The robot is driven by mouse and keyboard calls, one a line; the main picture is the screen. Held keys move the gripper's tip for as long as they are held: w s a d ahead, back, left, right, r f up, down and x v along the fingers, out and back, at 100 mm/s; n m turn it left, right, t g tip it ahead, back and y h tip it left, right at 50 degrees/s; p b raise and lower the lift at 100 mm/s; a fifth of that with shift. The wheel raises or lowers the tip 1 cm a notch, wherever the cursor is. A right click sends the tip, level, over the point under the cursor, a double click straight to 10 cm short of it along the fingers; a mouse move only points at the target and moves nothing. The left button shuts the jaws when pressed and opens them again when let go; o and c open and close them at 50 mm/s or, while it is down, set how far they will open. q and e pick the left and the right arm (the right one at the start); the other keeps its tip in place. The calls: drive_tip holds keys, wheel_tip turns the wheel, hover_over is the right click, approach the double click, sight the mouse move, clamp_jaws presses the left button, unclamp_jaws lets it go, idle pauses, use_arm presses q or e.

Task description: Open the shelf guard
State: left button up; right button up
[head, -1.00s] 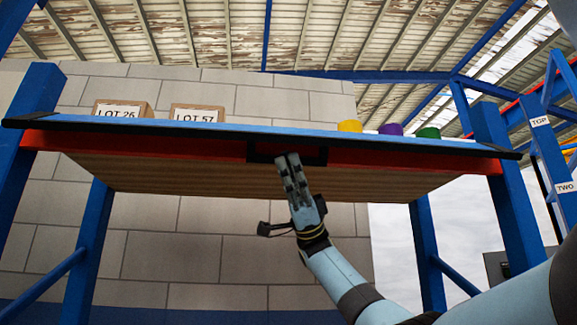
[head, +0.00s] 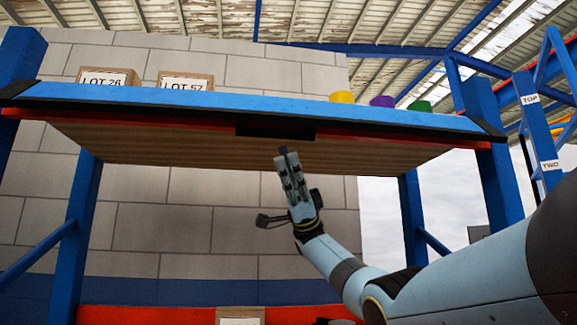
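The shelf guard (head: 200,101) is a long blue panel with black end pieces, running across the front of the upper shelf (head: 180,148) in the head view. A black handle (head: 275,130) sits at the middle of its lower edge. My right gripper (head: 288,153) points up just below the handle, in front of the shelf's underside. Its fingers lie close together and look shut, with nothing between them. A small gap shows between the fingertips and the handle in the picture. My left gripper is out of view.
Boxes marked LOT 26 (head: 107,77) and LOT 57 (head: 185,81) stand on the shelf at left. Yellow (head: 342,97), purple (head: 382,101) and green (head: 420,106) items stand at right. Blue posts (head: 500,155) flank the shelf. A red lower beam (head: 150,315) shows at the bottom.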

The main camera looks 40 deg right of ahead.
drive_tip(key=shift+v, duration=0.85)
